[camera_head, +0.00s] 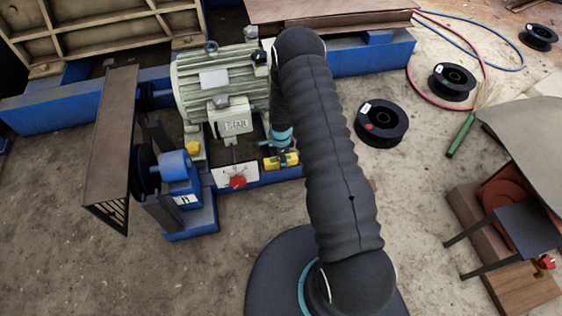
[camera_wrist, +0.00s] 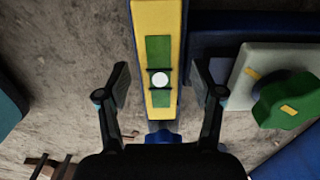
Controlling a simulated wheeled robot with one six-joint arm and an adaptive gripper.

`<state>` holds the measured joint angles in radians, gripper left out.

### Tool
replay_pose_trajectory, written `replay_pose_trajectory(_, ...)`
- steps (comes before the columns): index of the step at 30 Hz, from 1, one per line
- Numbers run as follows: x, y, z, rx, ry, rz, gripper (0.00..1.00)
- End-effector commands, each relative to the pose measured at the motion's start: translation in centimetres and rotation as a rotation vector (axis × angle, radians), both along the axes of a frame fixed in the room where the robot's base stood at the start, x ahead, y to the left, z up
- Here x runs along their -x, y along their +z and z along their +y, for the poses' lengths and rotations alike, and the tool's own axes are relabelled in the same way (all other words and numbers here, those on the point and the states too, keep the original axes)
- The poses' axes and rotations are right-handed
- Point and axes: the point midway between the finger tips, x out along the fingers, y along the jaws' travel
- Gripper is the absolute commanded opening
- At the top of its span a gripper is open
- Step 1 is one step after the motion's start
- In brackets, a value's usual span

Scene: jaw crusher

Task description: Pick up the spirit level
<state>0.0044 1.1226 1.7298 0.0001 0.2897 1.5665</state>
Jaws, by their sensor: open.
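The spirit level is a yellow bar with a green strip and a white round spot between dark lines. In the head view the spirit level (camera_head: 281,162) lies on the blue base by the motor, right below my gripper (camera_head: 284,152). My arm partly covers that area, and the fingers are hard to make out there.
A pale green motor (camera_head: 215,85) stands close behind. A white plate with a red knob (camera_head: 238,182) is left of the level. A pale block with a green knob (camera_wrist: 287,102) is close to the right finger. Black cable reels (camera_head: 381,124) lie on the floor to the right.

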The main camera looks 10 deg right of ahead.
Motion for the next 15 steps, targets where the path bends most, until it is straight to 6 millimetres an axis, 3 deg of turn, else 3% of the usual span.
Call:
replay_pose_trajectory(4, 0.01, -1.37, 0.02, 0.000, 0.000, 0.000, 0.67)
replay_pose_trajectory(12, 0.00, -1.57, 0.03, 0.000, 0.000, -0.001, 0.67)
replay_pose_trajectory(15, 0.00, -1.56, 0.03, 0.000, 0.000, -0.001, 0.42)
